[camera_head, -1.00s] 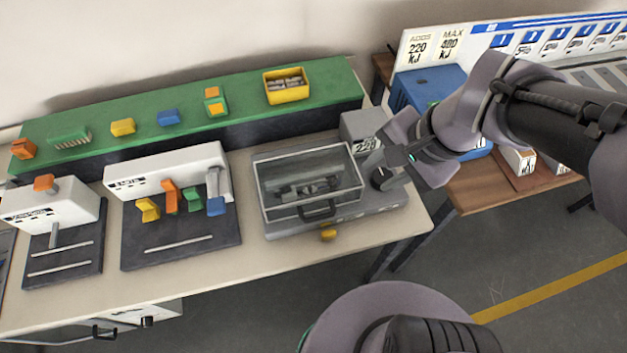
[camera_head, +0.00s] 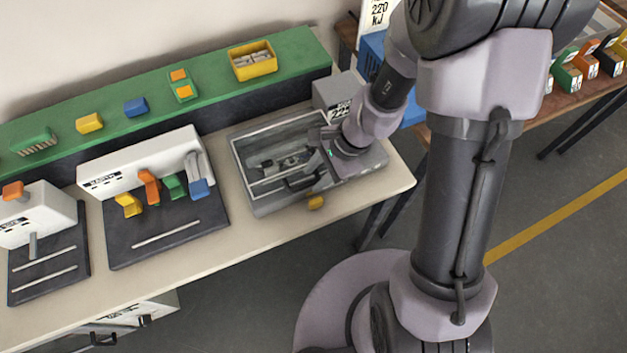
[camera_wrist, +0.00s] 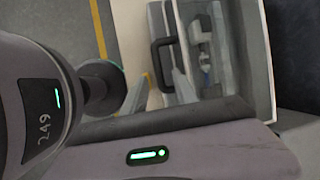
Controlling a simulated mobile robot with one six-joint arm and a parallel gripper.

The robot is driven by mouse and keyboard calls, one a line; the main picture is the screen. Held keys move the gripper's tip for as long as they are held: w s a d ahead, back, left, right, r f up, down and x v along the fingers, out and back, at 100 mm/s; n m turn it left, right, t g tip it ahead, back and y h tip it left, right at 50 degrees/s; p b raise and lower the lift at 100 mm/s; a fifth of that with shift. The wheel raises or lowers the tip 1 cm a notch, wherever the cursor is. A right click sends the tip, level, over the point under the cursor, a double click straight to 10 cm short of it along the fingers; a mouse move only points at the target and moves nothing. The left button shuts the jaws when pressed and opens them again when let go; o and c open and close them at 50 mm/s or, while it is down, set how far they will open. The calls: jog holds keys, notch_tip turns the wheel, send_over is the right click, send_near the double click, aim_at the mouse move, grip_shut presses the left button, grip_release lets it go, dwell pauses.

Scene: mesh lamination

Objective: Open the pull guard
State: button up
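The pull guard (camera_head: 236,150) is a clear, pale-framed box cover over a grey machine, with mechanism parts visible inside. Its black handle (camera_head: 301,181) is on the front side, and the guard looks closed over the machine. In the wrist view the guard's rim (camera_wrist: 262,60) and the dark handle (camera_wrist: 154,62) show near the fingers. My gripper (camera_wrist: 168,84) appears open, with its two pale fingers apart close to the handle's end. In the head view my wrist is over the guard's right part, and the fingertips are hard to see. Contact with the handle cannot be told.
A small yellow piece (camera_head: 316,202) is at the table's front edge below the guard. A grey box with a number label (camera_head: 338,92) stands behind right. A lever station (camera_head: 150,160) is to the left. A yellow bin (camera_head: 252,66) sits on the green shelf (camera_head: 210,85).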

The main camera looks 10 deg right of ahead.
jog(key=shift+a+f, duration=0.3)
jog(key=shift+f, duration=0.35)
grip_shut()
dwell(1.0)
